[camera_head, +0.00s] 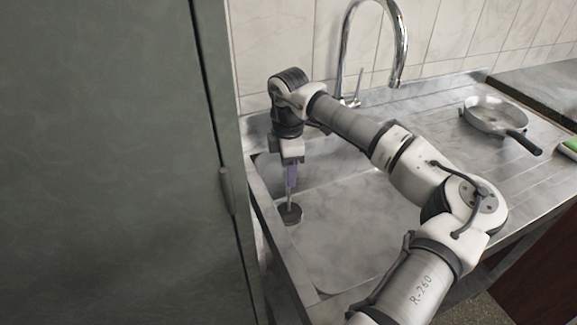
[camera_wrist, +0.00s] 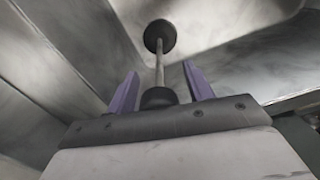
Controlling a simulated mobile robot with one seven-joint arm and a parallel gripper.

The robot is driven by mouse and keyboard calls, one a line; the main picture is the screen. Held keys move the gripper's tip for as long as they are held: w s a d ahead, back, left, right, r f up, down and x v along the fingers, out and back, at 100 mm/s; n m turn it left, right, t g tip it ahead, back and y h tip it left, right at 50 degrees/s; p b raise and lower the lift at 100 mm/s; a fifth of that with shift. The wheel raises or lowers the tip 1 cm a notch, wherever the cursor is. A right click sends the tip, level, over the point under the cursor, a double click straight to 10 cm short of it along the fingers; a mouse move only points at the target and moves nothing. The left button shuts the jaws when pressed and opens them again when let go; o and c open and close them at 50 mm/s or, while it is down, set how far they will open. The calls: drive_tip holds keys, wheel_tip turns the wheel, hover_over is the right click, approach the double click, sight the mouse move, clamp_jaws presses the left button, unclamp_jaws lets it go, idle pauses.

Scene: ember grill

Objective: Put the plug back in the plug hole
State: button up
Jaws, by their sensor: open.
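The plug is a dark round disc (camera_head: 290,214) with a thin upright grey rod, low at the left of the sink in the head view. In the wrist view its black disc (camera_wrist: 159,36) is at the far end of the rod, and a black knob is at the near end. My gripper (camera_head: 291,180) points down above the disc. In the wrist view its purple fingers (camera_wrist: 161,76) are open, one each side of the rod and knob, with gaps showing. I cannot tell whether the disc touches the sink. No plug hole is visible.
The steel sink (camera_head: 350,262) has a smooth, empty floor to the right. A tall grey-green cabinet (camera_head: 110,160) stands close at the left. A chrome tap (camera_head: 400,45) curves up behind the sink. A frying pan (camera_head: 495,118) sits on the drainer at the right, with a green item (camera_head: 571,145) beyond it.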

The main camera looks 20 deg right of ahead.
wheel_tip(320, 180, up, 12)
drive_tip(key=shift+r+b, duration=0.1)
drive_tip(key=shift+b, duration=1.15)
